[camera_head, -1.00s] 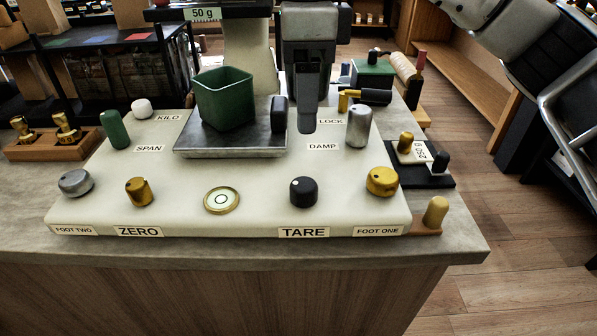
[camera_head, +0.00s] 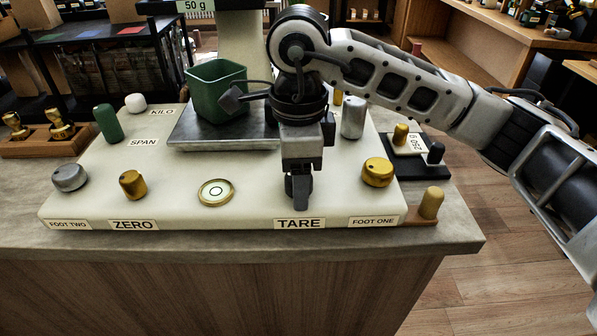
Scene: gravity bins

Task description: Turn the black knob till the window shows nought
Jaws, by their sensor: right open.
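The scale's cream base (camera_head: 160,195) lies on the counter with a "TARE" label (camera_head: 299,224) on its front edge. My right gripper (camera_head: 299,198) points straight down just behind that label, with its jaws open. It covers the spot where the black knob stood in the earlier view; the knob itself is hidden, so I cannot tell whether the fingers touch it. The window (camera_head: 196,5), at the top edge of the view, reads "50 g". My left gripper is not in view.
A gold knob (camera_head: 377,172) stands close to the right of my gripper. A round bubble level (camera_head: 216,192) and another gold knob (camera_head: 133,184) lie to the left. A green box (camera_head: 213,95) sits on the metal pan (camera_head: 190,136). A silver knob (camera_head: 353,118) stands behind.

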